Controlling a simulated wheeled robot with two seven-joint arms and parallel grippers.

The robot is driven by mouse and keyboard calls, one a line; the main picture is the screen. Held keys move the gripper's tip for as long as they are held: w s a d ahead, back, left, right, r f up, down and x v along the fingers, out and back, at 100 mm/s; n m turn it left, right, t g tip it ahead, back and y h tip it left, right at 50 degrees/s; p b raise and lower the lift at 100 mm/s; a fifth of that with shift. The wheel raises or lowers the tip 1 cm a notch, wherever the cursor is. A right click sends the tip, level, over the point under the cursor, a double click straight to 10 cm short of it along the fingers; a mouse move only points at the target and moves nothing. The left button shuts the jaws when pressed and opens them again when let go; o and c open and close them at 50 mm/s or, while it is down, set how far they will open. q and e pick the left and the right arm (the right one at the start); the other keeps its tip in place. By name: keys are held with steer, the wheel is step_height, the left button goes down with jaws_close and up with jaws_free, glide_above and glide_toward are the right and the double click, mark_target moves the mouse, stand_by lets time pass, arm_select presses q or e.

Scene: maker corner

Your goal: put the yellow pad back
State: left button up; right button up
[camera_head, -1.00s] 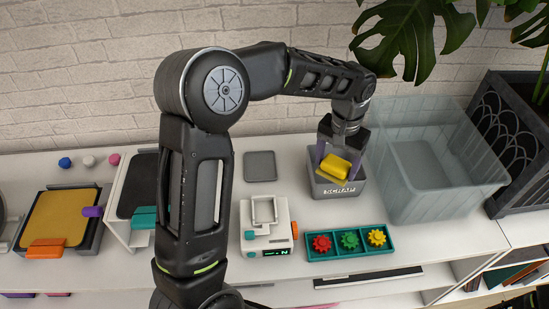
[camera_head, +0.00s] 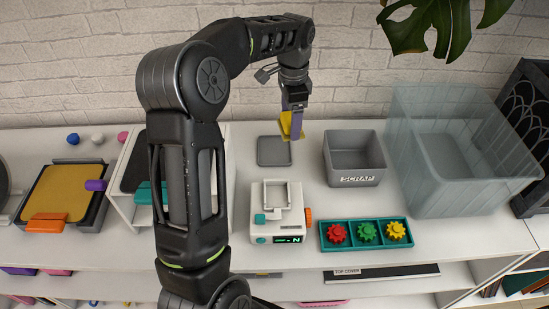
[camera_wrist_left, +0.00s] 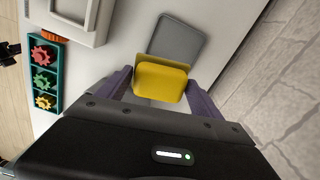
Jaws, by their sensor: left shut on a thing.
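The yellow pad (camera_head: 286,122) is a rounded yellow block with a thinner, duller yellow piece along its edge. My left gripper (camera_head: 293,112) is shut on it, and one finger partly covers it in the head view. In the left wrist view, the pad (camera_wrist_left: 162,82) sits between the two purple fingers of the gripper (camera_wrist_left: 160,88). A flat grey square plate (camera_head: 274,151) lies on the white top, just below and left of the pad in the head view. In the wrist view the plate (camera_wrist_left: 177,38) shows just beyond the pad. My right gripper is not in view.
A grey SCRAP bin (camera_head: 355,178) stands right of the plate, with a large clear tub (camera_head: 440,185) beyond it. A white device (camera_head: 277,226) and a teal tray (camera_head: 366,247) with red, green and yellow gears are in front.

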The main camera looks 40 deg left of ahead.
arm_select(q)
steer(key=a+m, duration=0.1)
steer(key=a, duration=0.1)
steer(key=s+a+m, duration=0.1)
steer(key=a, duration=0.1)
steer(key=shift+s+a+b, duration=0.15)
steer(key=shift+a+b, duration=0.15)
steer(key=shift+b, duration=0.05)
steer(key=shift+f, duration=0.1)
steer(key=shift+f, duration=2.45)
steer(key=shift+f+p, duration=0.35)
steer(key=shift+f, duration=2.15)
steer(key=shift+f, duration=0.1)
steer(key=o, duration=1.2)
